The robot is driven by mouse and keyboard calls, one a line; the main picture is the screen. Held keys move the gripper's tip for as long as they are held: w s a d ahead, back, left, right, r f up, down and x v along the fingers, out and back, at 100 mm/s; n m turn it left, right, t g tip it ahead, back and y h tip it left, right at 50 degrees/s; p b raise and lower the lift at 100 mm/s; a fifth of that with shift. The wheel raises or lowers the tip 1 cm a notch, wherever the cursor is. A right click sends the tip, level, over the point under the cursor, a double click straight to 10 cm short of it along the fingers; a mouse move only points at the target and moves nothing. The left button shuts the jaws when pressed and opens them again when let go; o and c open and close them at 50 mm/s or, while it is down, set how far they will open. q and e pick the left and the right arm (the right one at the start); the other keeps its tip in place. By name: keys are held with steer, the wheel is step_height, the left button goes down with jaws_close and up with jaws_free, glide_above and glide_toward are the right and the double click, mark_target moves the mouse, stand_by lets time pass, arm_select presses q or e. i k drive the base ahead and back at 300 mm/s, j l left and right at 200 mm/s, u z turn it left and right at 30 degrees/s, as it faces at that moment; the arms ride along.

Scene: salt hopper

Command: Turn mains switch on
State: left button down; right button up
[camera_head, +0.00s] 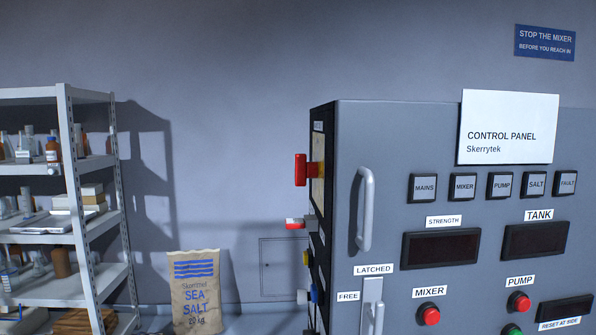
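The grey control panel cabinet (390,140) fills the right side of the view. A red rotary handle (301,170) on a yellow mount sticks out from the cabinet's left side near the top. It looks like the mains switch, but I see it edge-on and cannot read its label or its setting. The square lamp marked MAINS (423,188) on the cabinet front looks unlit. Neither of my grippers is in view.
Other controls, including a red and white one (295,224), stick out lower on the cabinet's left side. A grey door handle (365,209) stands out from the front. A salt sack (195,290) and a loaded shelf rack (66,150) stand to the left.

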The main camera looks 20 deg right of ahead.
mark_target(304, 170)
steer(key=i+j+z, duration=0.95)
steer(key=k, duration=0.1)
